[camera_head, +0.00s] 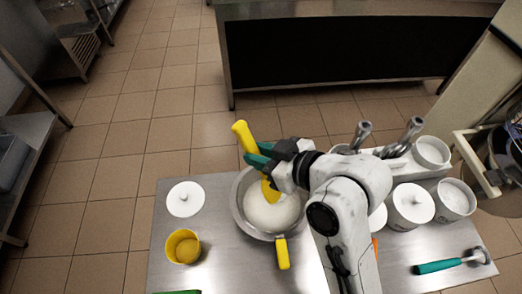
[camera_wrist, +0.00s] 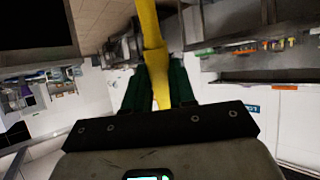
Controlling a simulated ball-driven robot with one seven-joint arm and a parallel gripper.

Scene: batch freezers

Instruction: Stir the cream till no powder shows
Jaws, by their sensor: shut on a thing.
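My gripper (camera_head: 262,154), with green fingers, is shut on a yellow spatula (camera_head: 243,136) above the bowl's far side. The spatula's handle leans up to the left and its lower end reaches down into the bowl. In the wrist view the spatula (camera_wrist: 151,40) passes between my fingers (camera_wrist: 160,88). The steel bowl (camera_head: 237,213) stands on the table and holds a white mass (camera_head: 272,213). I cannot tell powder from cream in it. A yellow handle (camera_head: 282,252) sticks out from the bowl's near rim. My arm hides part of the bowl's right side.
On the steel table (camera_head: 225,268) are a white lid (camera_head: 185,199) and a yellow cup (camera_head: 183,247) to the left. White lidded tubs (camera_head: 411,204) and a green-handled scoop (camera_head: 450,264) are at right. Tiled floor lies beyond the table.

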